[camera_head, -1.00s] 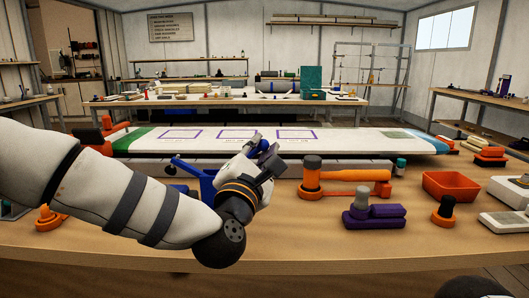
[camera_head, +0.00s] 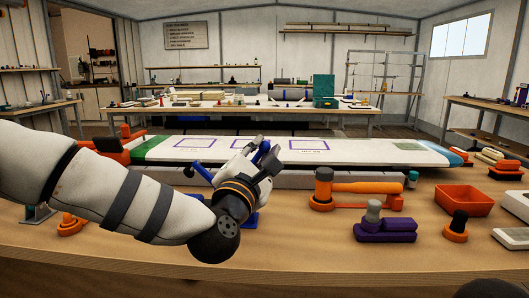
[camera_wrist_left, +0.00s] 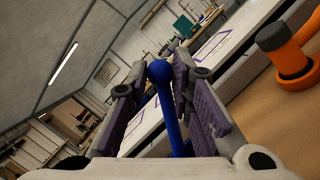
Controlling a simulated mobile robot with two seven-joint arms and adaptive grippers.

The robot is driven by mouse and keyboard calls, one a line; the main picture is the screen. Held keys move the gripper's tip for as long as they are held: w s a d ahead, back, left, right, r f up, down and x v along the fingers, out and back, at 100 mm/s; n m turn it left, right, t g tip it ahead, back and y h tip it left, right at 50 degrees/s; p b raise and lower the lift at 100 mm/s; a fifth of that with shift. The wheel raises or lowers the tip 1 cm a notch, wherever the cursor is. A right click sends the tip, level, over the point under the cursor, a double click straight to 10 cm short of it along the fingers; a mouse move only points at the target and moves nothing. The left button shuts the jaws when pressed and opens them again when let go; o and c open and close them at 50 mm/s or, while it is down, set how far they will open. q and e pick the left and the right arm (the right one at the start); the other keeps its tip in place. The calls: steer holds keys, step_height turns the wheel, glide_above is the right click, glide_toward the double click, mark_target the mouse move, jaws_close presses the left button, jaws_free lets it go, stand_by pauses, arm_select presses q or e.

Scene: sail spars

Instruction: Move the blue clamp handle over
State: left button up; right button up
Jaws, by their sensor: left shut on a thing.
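The blue clamp handle (camera_wrist_left: 172,115) is a rod with a round ball end, standing between the purple-padded fingers of my left gripper (camera_wrist_left: 160,85) in the left wrist view. In the head view, my left gripper (camera_head: 262,156) is shut on it above the bench, in front of the long white board. Blue clamp parts show left of the gripper (camera_head: 200,171) and low beside it (camera_head: 251,219). My arm and wrist hide the rest of the clamp.
The white board (camera_head: 370,149) with purple outlines lies behind the gripper. To the right are an orange clamp (camera_head: 323,188), a purple clamp (camera_head: 385,230), a black-knobbed orange piece (camera_head: 456,228) and an orange bin (camera_head: 463,199). A red-orange clamp (camera_head: 122,148) grips the board's left end.

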arm_select(q)
steer(key=shift+a, duration=0.1)
steer(key=shift+o, duration=0.6)
steer(key=shift+a+r+p, duration=0.2)
steer(key=shift+a+r, duration=0.15)
steer(key=shift+a, duration=0.3)
steer(key=shift+a+r+p, duration=0.2)
steer(key=shift+a+r, duration=0.1)
steer(key=shift+a, duration=0.3)
steer(key=shift+o, duration=0.2)
steer(key=shift+a, duration=0.25)
arm_select(e)
steer(key=shift+w+r, duration=0.45)
steer(key=shift+r, duration=0.05)
arm_select(q)
steer(key=shift+o, duration=0.3)
steer(key=shift+a, duration=0.7)
steer(key=o, duration=0.9)
steer(key=shift+o, duration=0.2)
steer(key=shift+a, duration=0.15)
arm_select(e)
steer(key=shift+w+r, duration=0.1)
steer(key=shift+w, duration=0.05)
arm_select(q)
steer(key=shift+r, duration=0.1)
